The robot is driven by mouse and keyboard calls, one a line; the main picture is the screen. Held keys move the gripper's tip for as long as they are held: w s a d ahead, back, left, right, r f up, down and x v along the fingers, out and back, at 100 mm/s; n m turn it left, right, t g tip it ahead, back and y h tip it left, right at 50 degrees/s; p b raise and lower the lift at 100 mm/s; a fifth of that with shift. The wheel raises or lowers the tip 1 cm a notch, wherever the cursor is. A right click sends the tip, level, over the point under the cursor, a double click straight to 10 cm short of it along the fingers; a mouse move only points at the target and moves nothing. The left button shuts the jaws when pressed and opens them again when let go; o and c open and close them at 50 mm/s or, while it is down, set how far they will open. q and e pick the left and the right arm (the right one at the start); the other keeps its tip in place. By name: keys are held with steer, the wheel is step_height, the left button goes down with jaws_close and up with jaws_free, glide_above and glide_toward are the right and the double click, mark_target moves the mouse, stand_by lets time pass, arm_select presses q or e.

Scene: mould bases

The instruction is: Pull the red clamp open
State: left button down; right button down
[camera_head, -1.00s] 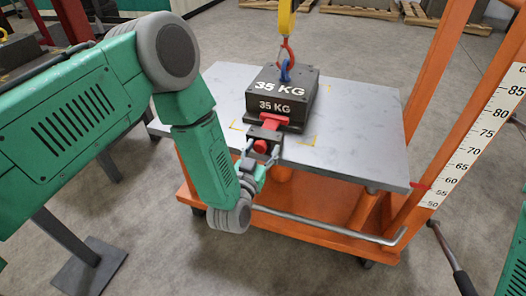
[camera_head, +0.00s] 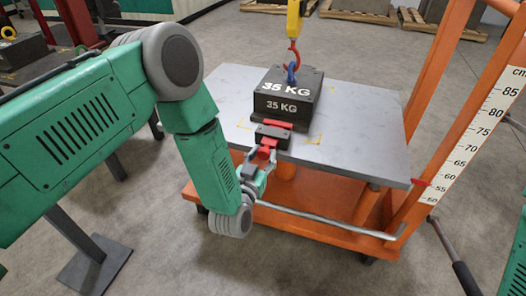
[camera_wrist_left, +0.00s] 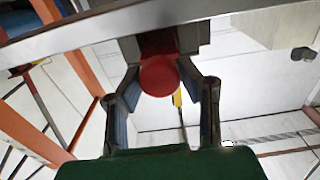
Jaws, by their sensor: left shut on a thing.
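The red clamp (camera_head: 266,152) shows as a red bar coming out of a dark block (camera_head: 272,137), near the front edge of the grey tabletop (camera_head: 350,150). A red strip lies between that block and the dark 35 KG weight (camera_head: 287,98). My left gripper (camera_head: 257,166) is shut on the clamp's outer end. In the left wrist view, the clamp's round red end (camera_wrist_left: 158,76) sits between the two fingers (camera_wrist_left: 160,100), below the table's edge. The fingers' exact contact is hard to make out. My right gripper is not in view.
A blue-and-red hook (camera_head: 292,65) on a yellow hoist holds at the weight's top. The orange cart frame (camera_head: 425,110) with a cm scale stands at the right. A grey rail (camera_head: 320,222) runs below the tabletop. The tabletop right of the weight is clear.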

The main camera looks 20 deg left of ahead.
arm_select(q)
steer(key=shift+w, duration=0.1)
steer(key=c, duration=1.1)
jaws_free()
steer(key=shift+d, duration=0.15)
steer(key=shift+c, duration=0.2)
steer(key=shift+s, duration=0.45)
steer(key=s, duration=1.1)
steer(key=shift+a, duration=0.25)
